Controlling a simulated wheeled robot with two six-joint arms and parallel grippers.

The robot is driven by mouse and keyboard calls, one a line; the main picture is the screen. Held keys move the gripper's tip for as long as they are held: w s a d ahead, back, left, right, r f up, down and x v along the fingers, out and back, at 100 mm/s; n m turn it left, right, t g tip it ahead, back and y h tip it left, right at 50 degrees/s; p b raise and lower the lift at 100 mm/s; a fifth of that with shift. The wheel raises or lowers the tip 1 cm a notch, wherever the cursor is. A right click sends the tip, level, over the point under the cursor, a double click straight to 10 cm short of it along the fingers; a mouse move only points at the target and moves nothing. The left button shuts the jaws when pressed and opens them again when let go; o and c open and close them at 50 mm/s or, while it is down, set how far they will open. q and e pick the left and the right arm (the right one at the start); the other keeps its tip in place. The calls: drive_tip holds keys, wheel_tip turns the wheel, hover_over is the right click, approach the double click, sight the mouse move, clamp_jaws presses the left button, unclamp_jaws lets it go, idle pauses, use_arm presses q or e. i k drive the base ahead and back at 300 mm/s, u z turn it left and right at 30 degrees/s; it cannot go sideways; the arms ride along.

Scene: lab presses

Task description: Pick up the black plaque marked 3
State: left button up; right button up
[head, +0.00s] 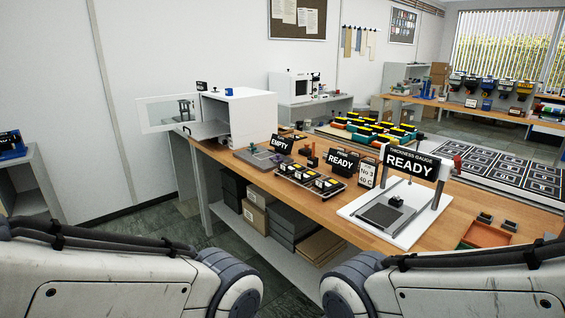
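I cannot make out a black plaque clearly marked 3. A small upright card (366,176) on the wooden bench reads "No 3" and "40 C"; it looks white with dark print. Black signs beside it read "EMPTY" (282,145), "PRESS READY" (342,162) and "THICKNESS GAUGE READY" (411,162). A dark rack (311,183) with several yellow-topped blocks stands in front of the press sign. Only links of my two arms show, at the lower left and lower right; both grippers are out of view.
The wooden bench (232,160) carries a white cabinet (239,115) with an open door and a white gauge stand (406,228). An orange tray (484,236) lies at right. Boxes (291,222) fill the shelf below. Black panels (502,178) with white outlines lie behind.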

sight(292, 166)
drive_tip(key=u, duration=0.65)
drive_tip(key=i, duration=1)
drive_tip(key=u, duration=0.55)
drive_tip(key=i, duration=1.05)
drive_tip(key=z, duration=0.7)
drive_tip(key=i, duration=0.75)
drive_tip(key=z, duration=0.75)
